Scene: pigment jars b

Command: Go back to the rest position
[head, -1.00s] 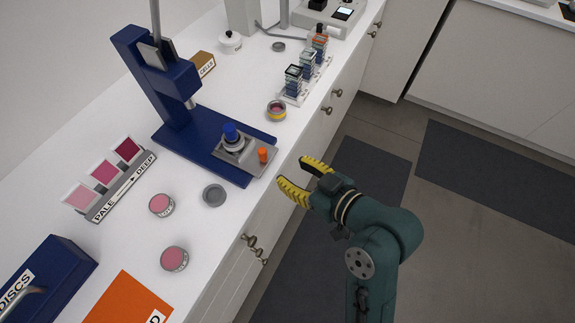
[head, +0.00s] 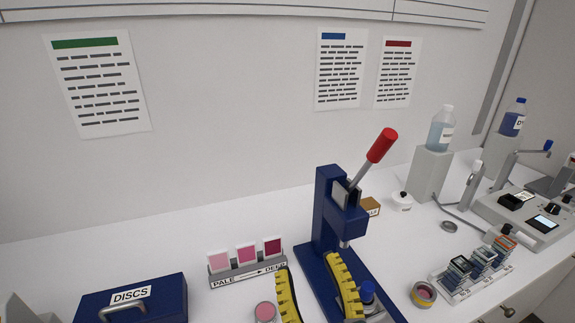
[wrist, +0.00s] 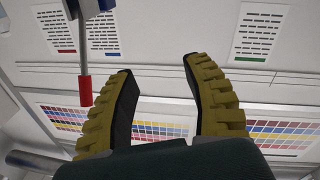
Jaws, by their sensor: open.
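My gripper (head: 308,266) shows at the bottom of the head view, with its two yellow ribbed fingers spread apart and nothing between them. It overlaps the front of the blue press (head: 325,210) in the picture; the rest of my arm is below the frame. In the wrist view my gripper (wrist: 158,68) is open and empty, its fingers pointing toward the wall. The press's red handle (wrist: 85,90) shows to the left of the fingers there, apart from them.
Notices (head: 97,85) hang on the wall.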

